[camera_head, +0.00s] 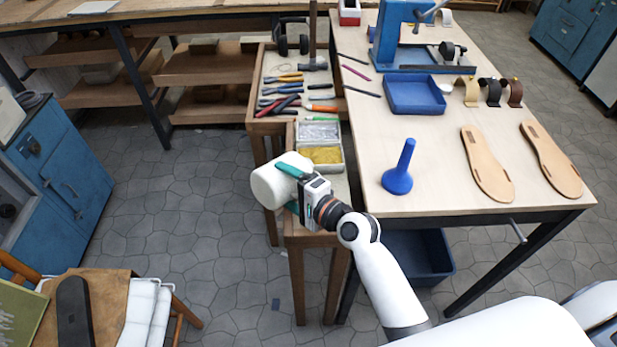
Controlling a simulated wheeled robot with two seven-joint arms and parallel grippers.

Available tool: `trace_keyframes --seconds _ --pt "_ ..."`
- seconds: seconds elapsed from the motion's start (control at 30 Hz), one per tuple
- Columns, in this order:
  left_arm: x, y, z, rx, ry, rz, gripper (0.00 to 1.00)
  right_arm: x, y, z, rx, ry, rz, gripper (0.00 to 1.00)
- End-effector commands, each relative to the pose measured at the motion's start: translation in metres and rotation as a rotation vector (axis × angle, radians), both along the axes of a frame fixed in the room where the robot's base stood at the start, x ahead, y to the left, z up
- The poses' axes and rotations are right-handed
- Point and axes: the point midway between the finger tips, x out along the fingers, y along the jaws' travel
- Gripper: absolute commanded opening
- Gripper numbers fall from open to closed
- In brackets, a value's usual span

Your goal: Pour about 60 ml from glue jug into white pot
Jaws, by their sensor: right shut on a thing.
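My right gripper (287,188) is shut on a white, rounded vessel (268,184), which looks like the glue jug. One teal finger lies along its upper side. The vessel is held over the left front part of a low wooden bench and lies tilted, with a rounded end toward the left. A small dark round part shows at its lower left; I cannot tell what it is. Its opening and contents do not show. I cannot pick out the white pot for sure; the vessel and my arm hide part of the bench. My left gripper is not in view.
Just behind the vessel are metal trays, one with yellow contents (322,156). Pliers and other hand tools lie farther back. The pale worktable (440,140) at right bears a blue funnel-like tool (400,172), a blue tray (412,97) and two tan soles (487,165).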

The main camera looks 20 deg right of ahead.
Motion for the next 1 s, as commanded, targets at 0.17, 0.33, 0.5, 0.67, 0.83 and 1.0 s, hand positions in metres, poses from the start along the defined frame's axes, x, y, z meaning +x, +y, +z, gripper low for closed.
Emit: trace_keyframes --seconds 0.17,0.33,0.5,0.67,0.83,1.0 --pt "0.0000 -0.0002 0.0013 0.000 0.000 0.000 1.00 0.0006 -0.0005 0.0021 0.006 0.000 0.000 0.49" --pt "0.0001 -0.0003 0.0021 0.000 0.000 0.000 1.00 0.0008 -0.0006 0.0026 0.011 0.003 0.000 0.49" --pt "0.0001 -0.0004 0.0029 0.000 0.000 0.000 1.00 0.0008 -0.0008 0.0032 0.017 0.005 0.000 0.49" --pt "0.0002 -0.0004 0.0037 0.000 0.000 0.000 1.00 0.0008 -0.0010 0.0037 0.022 0.008 -0.001 0.49" --pt "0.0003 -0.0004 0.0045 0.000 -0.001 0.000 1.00 0.0009 -0.0012 0.0041 0.027 0.011 -0.001 0.49" --pt "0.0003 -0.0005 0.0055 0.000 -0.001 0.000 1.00 0.0011 -0.0015 0.0047 0.033 0.014 -0.001 0.49"
